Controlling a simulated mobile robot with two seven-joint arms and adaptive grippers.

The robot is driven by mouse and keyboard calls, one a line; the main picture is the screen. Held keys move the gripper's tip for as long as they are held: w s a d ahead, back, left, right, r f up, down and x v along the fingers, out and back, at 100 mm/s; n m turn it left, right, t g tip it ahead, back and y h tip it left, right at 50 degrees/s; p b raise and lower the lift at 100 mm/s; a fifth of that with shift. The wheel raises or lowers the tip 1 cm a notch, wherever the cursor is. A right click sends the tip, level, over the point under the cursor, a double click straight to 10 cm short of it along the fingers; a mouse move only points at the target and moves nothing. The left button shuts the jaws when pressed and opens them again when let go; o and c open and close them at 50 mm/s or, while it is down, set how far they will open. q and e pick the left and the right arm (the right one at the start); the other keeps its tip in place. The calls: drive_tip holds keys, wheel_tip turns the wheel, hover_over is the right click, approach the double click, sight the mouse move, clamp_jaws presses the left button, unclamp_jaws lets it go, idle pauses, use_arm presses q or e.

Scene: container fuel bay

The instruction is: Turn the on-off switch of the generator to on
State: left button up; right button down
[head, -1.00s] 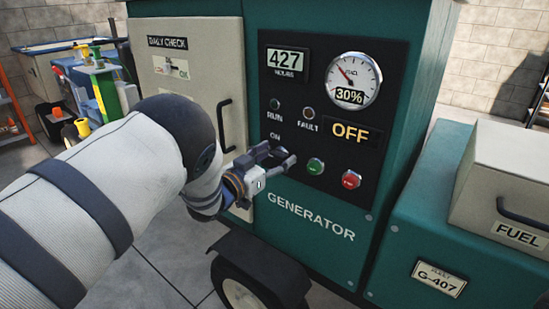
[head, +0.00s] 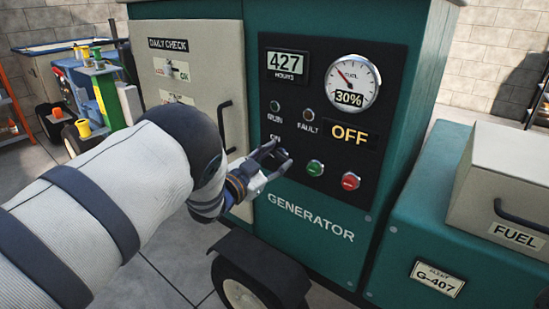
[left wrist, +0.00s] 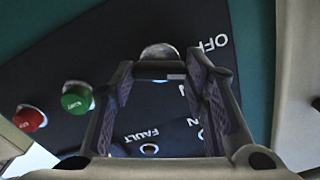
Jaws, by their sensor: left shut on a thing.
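The generator (head: 310,222) is a green machine with a black control panel (head: 370,157); its display (head: 350,134) reads OFF. The on-off switch (left wrist: 159,52) shows in the left wrist view as a rounded grey part between the fingertips, near the OFF lettering. My left gripper (head: 276,158) is at the panel, below the ON label and left of the green button. It is shut on the switch; its fingers (left wrist: 160,78) stand on either side of it and hide much of it. The switch's exact angle is hard to tell. My right gripper is not in view.
A green button (head: 315,168) and a red button (head: 351,181) are close to the right of my left gripper. A beige cabinet door with a black handle (head: 226,125) is at its left. A beige fuel box (head: 510,185) stands at the right.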

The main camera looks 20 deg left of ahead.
use_arm(q)
drive_tip(key=m, duration=0.4)
drive_tip(key=shift+f+m, duration=0.1)
drive_tip(key=shift+m, duration=1.6)
drive_tip(key=o, duration=1.1)
drive_tip(key=shift+o, duration=0.2)
drive_tip(key=v, duration=1.2)
